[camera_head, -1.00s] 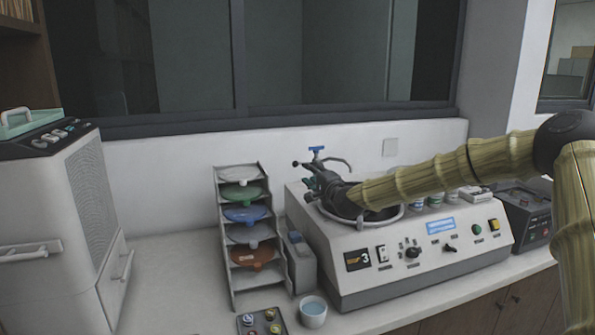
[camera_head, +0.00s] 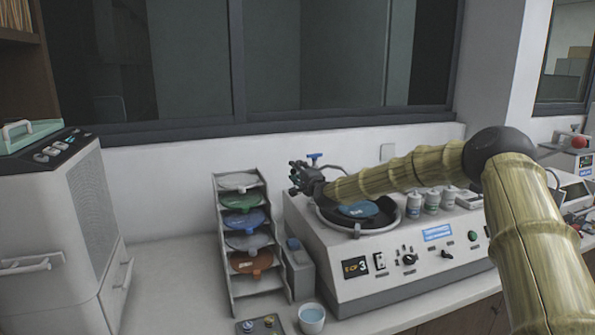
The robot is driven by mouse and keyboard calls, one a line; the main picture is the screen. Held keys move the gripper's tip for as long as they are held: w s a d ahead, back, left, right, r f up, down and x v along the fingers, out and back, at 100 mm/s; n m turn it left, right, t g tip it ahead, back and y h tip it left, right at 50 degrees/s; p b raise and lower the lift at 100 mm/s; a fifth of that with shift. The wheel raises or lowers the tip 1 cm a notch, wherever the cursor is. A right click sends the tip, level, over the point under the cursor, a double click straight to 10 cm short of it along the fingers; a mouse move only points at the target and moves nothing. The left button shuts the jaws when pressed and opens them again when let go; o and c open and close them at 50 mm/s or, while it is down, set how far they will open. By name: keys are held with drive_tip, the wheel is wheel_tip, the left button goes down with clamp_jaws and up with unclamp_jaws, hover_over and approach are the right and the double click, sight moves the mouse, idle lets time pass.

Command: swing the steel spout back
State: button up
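The steel spout (camera_head: 335,169) is a thin curved pipe behind the machine's bowl. Only a short piece shows above my arm, near the blue tap handle (camera_head: 314,156). My dark gripper (camera_head: 294,179) is at the back left of the bowl, in front of and to the left of the tap. Its fingers point left. They are small and dark, so I cannot tell whether they are open or shut, or whether they touch the spout. The white machine (camera_head: 405,275) has a round bowl with a dark wheel and a blue disc (camera_head: 358,209).
A rack (camera_head: 228,274) of coloured discs stands left of the machine. A bowl of water (camera_head: 312,318) and a small dark tray (camera_head: 260,325) are in front. White bottles (camera_head: 432,202) stand on the machine's right. The counter left of the rack is clear.

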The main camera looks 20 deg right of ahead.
clamp_jaws()
